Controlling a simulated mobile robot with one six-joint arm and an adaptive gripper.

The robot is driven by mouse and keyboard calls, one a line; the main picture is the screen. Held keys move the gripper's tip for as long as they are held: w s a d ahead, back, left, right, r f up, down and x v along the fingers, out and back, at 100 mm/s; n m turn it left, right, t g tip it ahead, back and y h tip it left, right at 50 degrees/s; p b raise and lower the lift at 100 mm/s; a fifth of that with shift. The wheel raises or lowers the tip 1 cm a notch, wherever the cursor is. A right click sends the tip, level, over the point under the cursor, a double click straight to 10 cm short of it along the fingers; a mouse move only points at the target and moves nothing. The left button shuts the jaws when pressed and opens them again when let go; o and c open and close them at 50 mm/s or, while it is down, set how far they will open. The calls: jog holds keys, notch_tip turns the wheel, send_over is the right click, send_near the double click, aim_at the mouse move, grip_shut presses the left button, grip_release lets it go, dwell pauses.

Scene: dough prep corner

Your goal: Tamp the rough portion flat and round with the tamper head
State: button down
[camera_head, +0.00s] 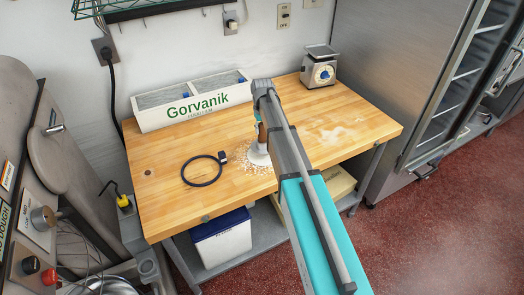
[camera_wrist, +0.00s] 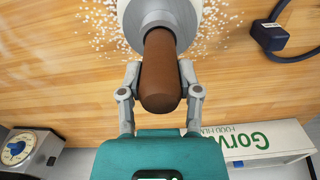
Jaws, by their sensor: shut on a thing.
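My gripper (camera_wrist: 160,74) is shut on the brown handle (camera_wrist: 160,75) of the tamper, one finger on each side. The tamper's flared grey head (camera_wrist: 158,16) points away from the wrist, toward the wooden worktop. In the head view the brown handle (camera_head: 262,132) and pale head (camera_head: 259,156) stand roughly upright beside my arm, low over or on the worktop. White crumbs (camera_wrist: 95,22) are scattered around the head. The rough portion is not clearly visible; the pale rim around the head may be part of it or of the tamper, and I cannot tell which.
On the wooden worktop (camera_head: 160,195), a black looped cord (camera_head: 185,175) lies left of the crumbs. A white Gorvanik bin (camera_head: 152,121) stands at the back, a dial scale (camera_head: 320,72) at the back right. The right part is clear except for a floury smear (camera_head: 336,133).

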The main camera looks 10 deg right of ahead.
jog(key=shift+r+p, duration=2.65)
jog(key=shift+r, duration=0.15)
jog(key=shift+r, duration=0.15)
